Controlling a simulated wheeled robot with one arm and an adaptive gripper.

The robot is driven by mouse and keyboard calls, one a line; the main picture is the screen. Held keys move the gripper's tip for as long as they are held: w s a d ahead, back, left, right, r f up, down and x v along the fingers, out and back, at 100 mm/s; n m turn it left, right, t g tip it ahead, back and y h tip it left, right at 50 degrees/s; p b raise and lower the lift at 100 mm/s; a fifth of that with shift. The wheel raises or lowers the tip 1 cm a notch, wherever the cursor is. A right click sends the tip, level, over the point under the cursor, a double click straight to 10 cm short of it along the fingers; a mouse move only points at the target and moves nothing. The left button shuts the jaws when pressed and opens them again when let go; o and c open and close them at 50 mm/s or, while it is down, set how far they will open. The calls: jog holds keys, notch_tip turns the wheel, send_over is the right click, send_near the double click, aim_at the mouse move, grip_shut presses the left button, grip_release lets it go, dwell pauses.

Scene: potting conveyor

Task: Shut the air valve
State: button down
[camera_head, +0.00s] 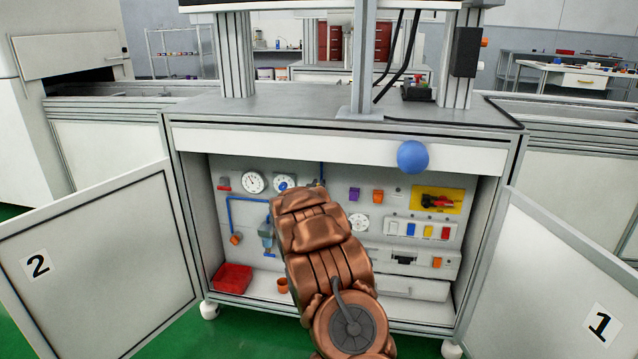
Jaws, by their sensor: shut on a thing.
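My bronze arm reaches up into the open cabinet, and my gripper (303,198) is at its far end, against the back panel. The fingertips are mostly hidden behind my own wrist. Two round gauges (253,182) sit just left of my gripper. A blue filter unit (266,232) hangs lower left on another blue pipe.
Cabinet doors marked 2 (95,262) and 1 (560,285) stand open on both sides. A red bin (232,278) sits on the cabinet floor. Right of my arm are colored switches (428,231) and a yellow plate with a red switch (437,200). A blue ball (411,157) shows at the cabinet's top edge.

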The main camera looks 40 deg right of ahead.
jog(key=shift+w+a+r+n+p, duration=0.2)
jog(key=shift+n+p, duration=0.35)
jog(key=shift+p, duration=0.75)
jog(key=shift+w+a+r+n+p, duration=0.2)
jog(key=shift+n+p, duration=0.35)
jog(key=shift+p, duration=0.7)
jog(key=n+p, duration=0.1)
jog(key=p, duration=0.2)
jog(key=shift+w+a+f+n+p, duration=0.15)
jog(key=shift+w+f+n+p, duration=0.15)
jog(key=shift+w+n, duration=0.1)
jog(key=n+p, duration=0.1)
jog(key=p, duration=0.1)
jog(key=n+p, duration=0.2)
jog(key=w+a+f+n+p, duration=0.1)
jog(key=p, duration=0.2)
jog(key=shift+w, duration=0.1)
jog(key=shift+w+a+f+n+p, duration=0.15)
jog(key=shift+f+n+p, duration=0.5)
jog(key=shift+n+p, duration=0.75)
jog(key=shift+w+a+f+n+p, duration=0.1)
jog(key=shift+w+f+n+p, duration=0.15)
jog(key=shift+f+n+p, duration=1.1)
jog(key=shift+w+a+r+n+p, duration=0.15)
jog(key=shift+n+p, duration=0.75)
jog(key=shift+n, duration=1.15)
jog(key=shift+f, duration=0.15)
